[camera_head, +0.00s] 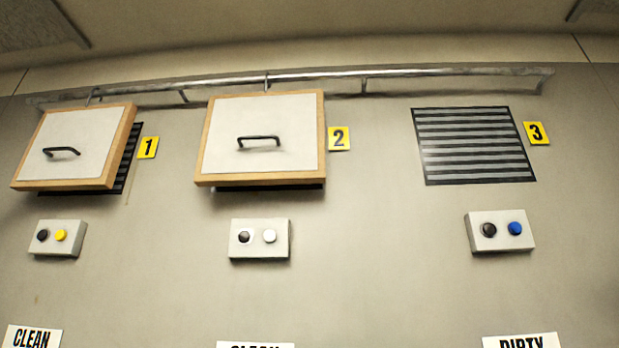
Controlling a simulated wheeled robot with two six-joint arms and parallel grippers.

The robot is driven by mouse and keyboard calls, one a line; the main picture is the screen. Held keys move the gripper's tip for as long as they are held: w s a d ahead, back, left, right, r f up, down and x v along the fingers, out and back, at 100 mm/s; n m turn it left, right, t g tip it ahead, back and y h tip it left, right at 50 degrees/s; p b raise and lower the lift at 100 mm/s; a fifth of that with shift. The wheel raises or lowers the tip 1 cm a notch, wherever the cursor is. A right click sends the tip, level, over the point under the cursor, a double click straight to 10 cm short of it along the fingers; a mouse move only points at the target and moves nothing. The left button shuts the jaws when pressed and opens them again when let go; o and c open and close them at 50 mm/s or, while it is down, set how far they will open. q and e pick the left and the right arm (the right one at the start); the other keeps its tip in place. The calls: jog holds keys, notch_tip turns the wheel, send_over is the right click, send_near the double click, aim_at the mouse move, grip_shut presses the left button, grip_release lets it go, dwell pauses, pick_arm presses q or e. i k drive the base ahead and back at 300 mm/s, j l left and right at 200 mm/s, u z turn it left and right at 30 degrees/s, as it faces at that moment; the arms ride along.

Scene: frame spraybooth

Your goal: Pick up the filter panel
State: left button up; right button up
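Two filter panels with wooden frames, pale faces and black handles hang on the wall. The left filter panel (76,140) hangs by the yellow label 1 (148,147), tilted a little, with part of a dark slatted vent showing behind its right and lower edges. The middle filter panel (240,160) hangs by the yellow label 2 (339,138), with a dark strip of vent below it. Neither gripper is in view.
A metal rail (430,76) runs along the wall above. A bare slatted vent (474,146) is by label 3 (536,133). Button boxes (259,252) sit below each position. Signs read CLEAN (32,338) at left and DIRTY (520,342) at right; the middle one is cut off.

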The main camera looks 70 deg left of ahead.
aim_at(265, 138)
jog(key=i+l+u, duration=0.1)
jog(key=u, duration=1.55)
